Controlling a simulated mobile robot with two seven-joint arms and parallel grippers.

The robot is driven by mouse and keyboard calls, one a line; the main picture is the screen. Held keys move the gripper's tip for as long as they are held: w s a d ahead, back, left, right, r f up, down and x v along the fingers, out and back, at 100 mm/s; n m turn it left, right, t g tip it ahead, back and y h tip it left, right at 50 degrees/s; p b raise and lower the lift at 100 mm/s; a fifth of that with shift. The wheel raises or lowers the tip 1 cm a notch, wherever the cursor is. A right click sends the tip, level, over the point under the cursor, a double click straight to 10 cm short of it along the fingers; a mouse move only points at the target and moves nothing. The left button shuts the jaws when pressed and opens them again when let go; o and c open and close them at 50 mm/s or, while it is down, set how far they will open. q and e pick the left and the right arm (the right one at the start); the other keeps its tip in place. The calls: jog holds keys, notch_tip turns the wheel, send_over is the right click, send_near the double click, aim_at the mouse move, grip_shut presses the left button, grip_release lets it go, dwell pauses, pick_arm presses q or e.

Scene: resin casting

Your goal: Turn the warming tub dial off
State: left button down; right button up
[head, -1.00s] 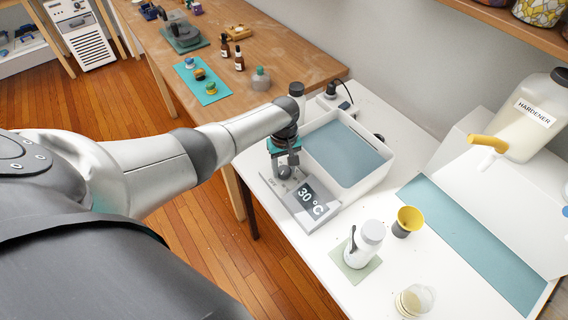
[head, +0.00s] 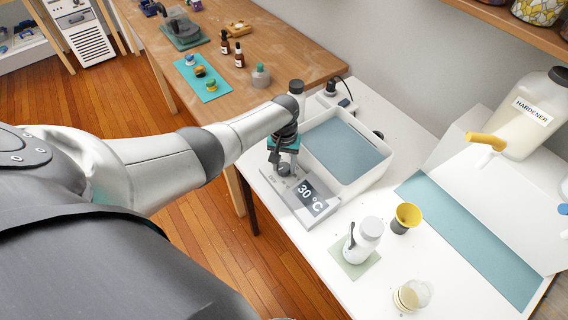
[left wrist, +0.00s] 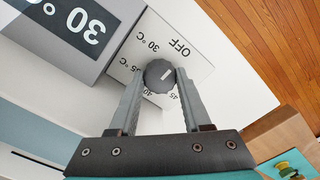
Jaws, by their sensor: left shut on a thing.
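The warming tub (head: 374,180) is a white open basin with blue-grey liquid on the white table. Its control base carries a display (head: 311,197) reading 30 °C, also in the left wrist view (left wrist: 75,25). The dark round dial (left wrist: 158,76) sits on a plate printed with OFF and several temperatures. Its white mark points to the upper right in the left wrist view, roughly towards OFF. My left gripper (left wrist: 159,82) is shut on the dial, one finger on each side. In the head view my left gripper (head: 284,165) comes down over the dial and largely hides it. My right gripper is out of view.
A white bottle (head: 363,240) on a mat, a yellow-rimmed cup (head: 405,218) and a clear cup (head: 411,296) stand in front. Another bottle (head: 297,92) stands close behind my left wrist. The hardener jug (head: 528,118) is at right.

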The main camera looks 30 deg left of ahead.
aim_at(284, 167)
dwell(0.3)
pick_arm(q)
jog(key=shift+c, duration=1.8)
grip_release()
jog(key=shift+r, duration=0.15)
jog(key=shift+r, duration=0.35)
notch_tip(284, 167, up, 14)
jog(key=p, duration=0.4)
jog(key=shift+r+p, duration=0.15)
jog(key=shift+p, duration=0.25)
